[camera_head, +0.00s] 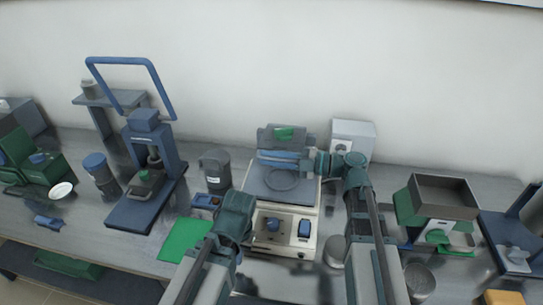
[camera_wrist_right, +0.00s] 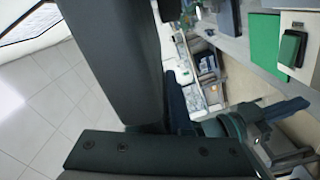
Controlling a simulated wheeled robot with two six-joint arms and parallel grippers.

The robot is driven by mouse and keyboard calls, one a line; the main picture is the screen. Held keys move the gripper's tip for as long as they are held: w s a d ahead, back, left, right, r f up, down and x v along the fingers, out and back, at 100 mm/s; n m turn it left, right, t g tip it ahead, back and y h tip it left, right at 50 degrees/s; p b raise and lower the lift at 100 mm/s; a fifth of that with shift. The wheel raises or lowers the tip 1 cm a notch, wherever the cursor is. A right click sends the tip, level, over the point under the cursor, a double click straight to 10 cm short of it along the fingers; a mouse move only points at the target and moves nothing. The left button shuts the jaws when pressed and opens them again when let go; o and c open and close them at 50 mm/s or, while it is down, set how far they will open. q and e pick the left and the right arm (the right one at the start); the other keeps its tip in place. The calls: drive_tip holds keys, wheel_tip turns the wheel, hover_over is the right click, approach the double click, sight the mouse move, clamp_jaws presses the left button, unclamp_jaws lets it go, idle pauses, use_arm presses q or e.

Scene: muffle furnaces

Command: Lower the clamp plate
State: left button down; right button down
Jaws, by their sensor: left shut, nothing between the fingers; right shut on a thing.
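A beige machine (camera_head: 283,231) stands in the middle of the bench with a blue knob and a blue switch on its front. A grey plate with a round ring (camera_head: 282,181) lies on its top. A raised dark part with a green patch (camera_head: 284,134) stands behind it, with a blue bar (camera_head: 278,155) across its front; I cannot tell which part is the clamp plate. My right gripper (camera_head: 308,165) is shut at the right end of the blue bar. My left gripper (camera_head: 237,204) is shut and empty, in front of the machine's left side. The right wrist view shows no clear fingertips.
A blue press (camera_head: 146,160) with a tall loop handle stands to the left. A grey canister (camera_head: 215,169) and a green mat (camera_head: 185,240) lie near the machine's left. A white box (camera_head: 352,138) stands behind right, and an open-topped box (camera_head: 444,194) is further right.

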use_arm(q)
drive_tip(key=shift+f, duration=0.4)
use_arm(e)
drive_tip(key=shift+f+n, duration=0.3)
drive_tip(key=shift+f, duration=0.1)
drive_tip(key=c, duration=0.9)
unclamp_jaws()
drive_tip(key=shift+o, duration=0.2)
drive_tip(key=shift+s, duration=0.1)
drive_tip(key=v, duration=1.3)
drive_tip(key=shift+d, duration=0.35)
drive_tip(key=shift+s+f, duration=0.1)
drive_tip(key=shift+s, duration=0.05)
